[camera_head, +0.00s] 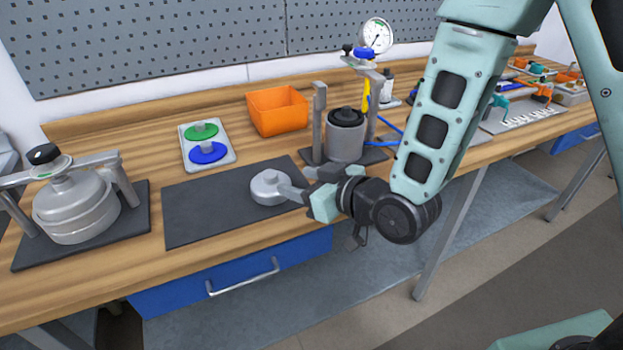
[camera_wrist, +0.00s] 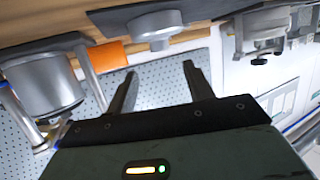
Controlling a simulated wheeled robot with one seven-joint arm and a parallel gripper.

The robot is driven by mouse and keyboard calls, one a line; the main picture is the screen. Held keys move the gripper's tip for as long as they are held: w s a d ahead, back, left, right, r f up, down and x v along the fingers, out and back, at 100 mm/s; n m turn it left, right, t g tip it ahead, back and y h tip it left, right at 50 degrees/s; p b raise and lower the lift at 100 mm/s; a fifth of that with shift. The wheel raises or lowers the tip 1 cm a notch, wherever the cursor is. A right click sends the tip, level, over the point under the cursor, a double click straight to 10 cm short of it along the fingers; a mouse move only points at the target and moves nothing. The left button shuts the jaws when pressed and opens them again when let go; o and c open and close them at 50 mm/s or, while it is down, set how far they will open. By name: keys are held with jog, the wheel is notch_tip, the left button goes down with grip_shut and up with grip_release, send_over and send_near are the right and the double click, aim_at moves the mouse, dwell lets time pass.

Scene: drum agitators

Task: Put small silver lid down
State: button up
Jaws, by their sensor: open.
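The small silver lid (camera_head: 266,187), round with a raised knob, rests flat on the dark mat (camera_head: 205,217) near its right side. In the wrist view the lid (camera_wrist: 153,29) lies beyond the fingertips, apart from them. My gripper (camera_head: 298,184) is just right of the lid in the head view, low over the mat's right edge. Its two fingers (camera_wrist: 160,78) are spread apart with nothing between them. In the head view the near finger overlaps the lid's right edge.
A silver pot (camera_head: 346,140) in a clamp stand is close behind my gripper. A larger lidded vessel (camera_head: 76,212) stands left. An orange bin (camera_head: 278,110) and a tray with green and blue discs (camera_head: 207,153) are behind the mat. The mat's left half is clear.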

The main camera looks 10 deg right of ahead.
jog(key=shift+s+d+r+p, duration=0.25)
jog(key=shift+r+p, duration=0.25)
jog(key=shift+p, duration=2.35)
jog(key=p, duration=0.3)
jog(key=shift+s+d, duration=0.25)
jog(key=shift+s, duration=0.15)
jog(key=shift+s+d+f+p, duration=0.1)
jog(key=shift+s+d+p, duration=0.1)
jog(key=shift+p, duration=0.6)
jog(key=shift+a+r+g, duration=0.3)
jog(key=shift+a+g, duration=0.1)
jog(key=s+d+r+g+h, duration=0.3)
jog(key=s+r, duration=0.4)
jog(key=s, duration=0.4)
jog(key=s+d+r+g+h, duration=0.4)
jog(key=s+r+g, duration=0.3)
jog(key=s, duration=0.4)
jog(key=shift+d+g+h, duration=0.15)
jog(key=shift+g+h, duration=0.15)
jog(key=shift+h, duration=0.5)
